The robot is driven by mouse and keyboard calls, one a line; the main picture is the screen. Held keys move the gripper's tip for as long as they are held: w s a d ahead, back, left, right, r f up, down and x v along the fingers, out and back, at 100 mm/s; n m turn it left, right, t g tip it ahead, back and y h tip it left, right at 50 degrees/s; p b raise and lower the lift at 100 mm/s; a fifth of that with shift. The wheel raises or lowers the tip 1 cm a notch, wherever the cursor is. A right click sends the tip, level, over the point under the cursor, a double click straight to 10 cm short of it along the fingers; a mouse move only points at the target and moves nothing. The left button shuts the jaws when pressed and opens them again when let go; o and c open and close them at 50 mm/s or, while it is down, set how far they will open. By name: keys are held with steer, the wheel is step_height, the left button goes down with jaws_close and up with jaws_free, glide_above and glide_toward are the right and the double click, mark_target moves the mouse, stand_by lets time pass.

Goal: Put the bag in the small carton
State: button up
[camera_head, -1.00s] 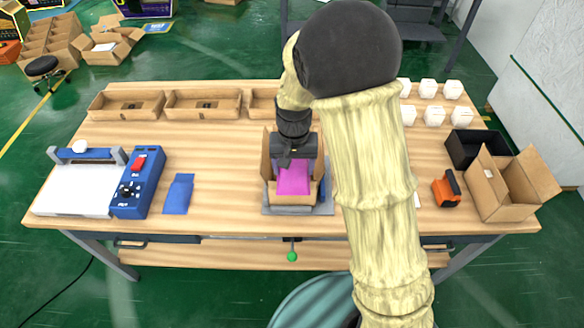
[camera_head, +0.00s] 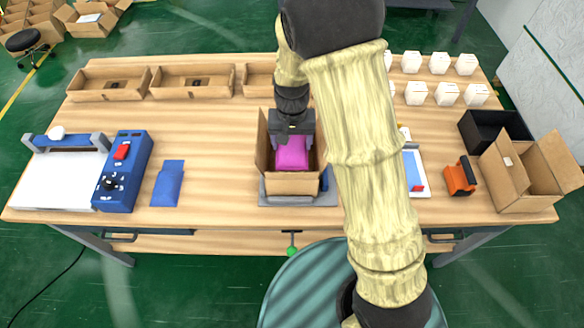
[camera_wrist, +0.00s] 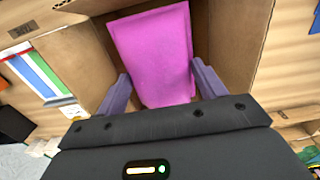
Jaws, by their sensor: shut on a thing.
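The bag is a flat magenta pouch (camera_head: 292,153). The small carton (camera_head: 292,184) is an open brown box standing on a grey base at the middle of the table. My gripper (camera_head: 292,140) is shut on the bag and points down into the carton's opening. The bag's lower part is inside the carton, behind its front wall. In the wrist view the bag (camera_wrist: 152,55) lies between the two purple-grey fingers (camera_wrist: 160,88), with carton walls (camera_wrist: 232,45) around it. Whether the bag touches the carton's floor is hidden.
A blue pouch (camera_head: 168,184) and a blue control box (camera_head: 124,170) lie to the left. An orange tool (camera_head: 460,177) and a larger open carton (camera_head: 515,175) stand to the right. Brown trays (camera_head: 193,82) line the back. My arm hides part of the table's middle right.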

steer(key=shift+f+p, duration=0.35)
steer(key=shift+f, duration=2.7)
steer(key=shift+f, duration=1.9)
steer(key=shift+f, duration=0.35)
steer(key=shift+f, duration=0.25)
steer(key=o, duration=1.1)
